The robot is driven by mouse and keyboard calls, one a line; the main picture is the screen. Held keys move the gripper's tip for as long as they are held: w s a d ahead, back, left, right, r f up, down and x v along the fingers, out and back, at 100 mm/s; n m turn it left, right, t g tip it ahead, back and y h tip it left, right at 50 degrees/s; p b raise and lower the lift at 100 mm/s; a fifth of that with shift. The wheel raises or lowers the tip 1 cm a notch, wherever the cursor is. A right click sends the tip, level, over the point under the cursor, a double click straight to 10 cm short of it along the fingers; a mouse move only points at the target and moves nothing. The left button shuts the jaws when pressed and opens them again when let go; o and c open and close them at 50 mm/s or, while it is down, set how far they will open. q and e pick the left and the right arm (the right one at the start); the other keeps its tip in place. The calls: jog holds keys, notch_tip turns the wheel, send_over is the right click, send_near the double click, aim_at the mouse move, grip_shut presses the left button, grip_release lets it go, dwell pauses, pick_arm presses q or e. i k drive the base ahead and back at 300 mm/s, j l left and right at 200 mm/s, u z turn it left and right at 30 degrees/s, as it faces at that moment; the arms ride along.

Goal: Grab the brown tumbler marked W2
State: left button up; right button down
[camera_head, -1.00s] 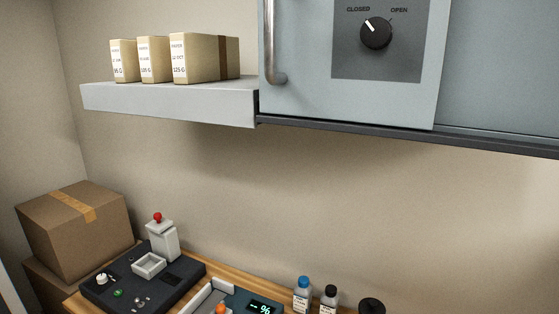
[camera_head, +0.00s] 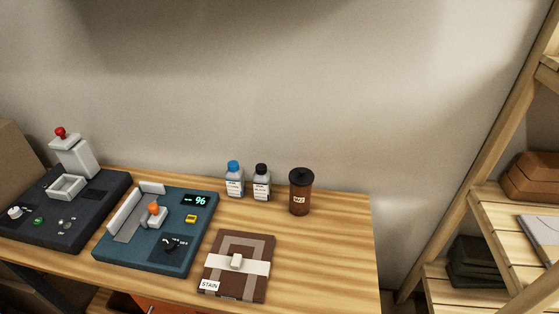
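The brown tumbler (camera_head: 299,196) stands upright at the back right of the wooden table (camera_head: 335,260). It has a black lid and a small white label, whose mark is too small to read with certainty. Nothing covers it. Neither of my grippers shows in the head view.
Two bottles, one blue-capped (camera_head: 235,181) and one black-capped (camera_head: 262,184), stand just left of the tumbler. A brown stain pad (camera_head: 252,290) lies in front. A teal device (camera_head: 185,256) and a dark device (camera_head: 100,205) fill the left. A wooden shelf rack (camera_head: 484,230) stands at right.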

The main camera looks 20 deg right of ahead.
aim_at(299, 197)
jog(key=k+l+z, duration=0.6)
jog(key=z, duration=0.25)
jog(key=k+l+z, duration=0.15)
jog(key=l+z, duration=0.25)
